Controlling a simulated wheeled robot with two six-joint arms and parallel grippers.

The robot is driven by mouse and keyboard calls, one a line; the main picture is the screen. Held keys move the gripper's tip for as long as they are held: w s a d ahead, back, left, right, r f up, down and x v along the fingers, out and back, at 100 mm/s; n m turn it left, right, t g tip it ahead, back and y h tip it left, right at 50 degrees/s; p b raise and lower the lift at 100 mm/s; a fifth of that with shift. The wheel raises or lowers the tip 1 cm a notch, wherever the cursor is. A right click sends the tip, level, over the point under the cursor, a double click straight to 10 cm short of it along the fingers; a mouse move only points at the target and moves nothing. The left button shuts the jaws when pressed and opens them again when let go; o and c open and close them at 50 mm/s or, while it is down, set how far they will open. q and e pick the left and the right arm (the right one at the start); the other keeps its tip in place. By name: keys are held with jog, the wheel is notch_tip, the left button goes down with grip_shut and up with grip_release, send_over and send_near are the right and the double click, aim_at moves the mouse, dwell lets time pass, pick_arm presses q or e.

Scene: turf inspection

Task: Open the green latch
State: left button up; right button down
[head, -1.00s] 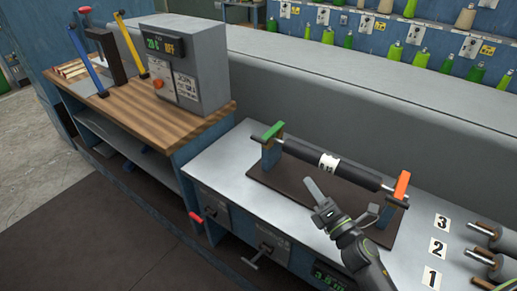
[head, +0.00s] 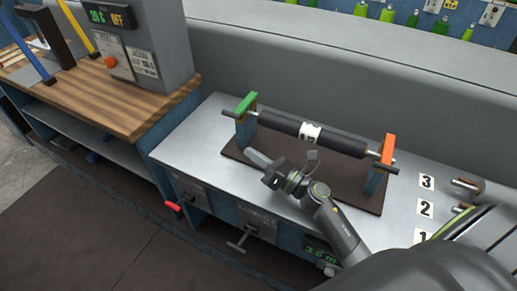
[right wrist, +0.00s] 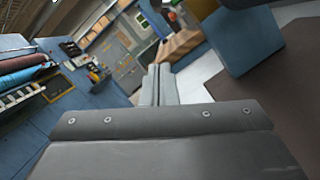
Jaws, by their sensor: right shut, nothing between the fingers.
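The green latch (head: 246,104) sits on top of the left blue post of a roller stand, lying across the end of the roller shaft. A dark roller (head: 283,123) with a white label spans to an orange latch (head: 388,149) on the right post. My right gripper (head: 252,157) is shut and empty, in front of the left post and below the green latch, apart from it. In the right wrist view the shut fingers (right wrist: 160,85) point past a blue block (right wrist: 243,40), likely the post. The green latch is not seen there. My left gripper is not in view.
The stand's brown base (head: 232,148) rests on a grey metal bench (head: 190,146). Number cards (head: 426,182) and metal shaft ends (head: 466,185) are at the right. A wooden-topped bench (head: 130,100) with a grey control box (head: 150,45) stands at the left.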

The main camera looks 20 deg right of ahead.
aim_at(243, 106)
jog(key=w+a+r+p, duration=0.1)
jog(key=w+r+p, duration=0.2)
jog(key=w, duration=0.4)
jog(key=shift+a+r+p, duration=0.2)
jog(key=shift+r+p, duration=0.1)
jog(key=shift+r, duration=0.55)
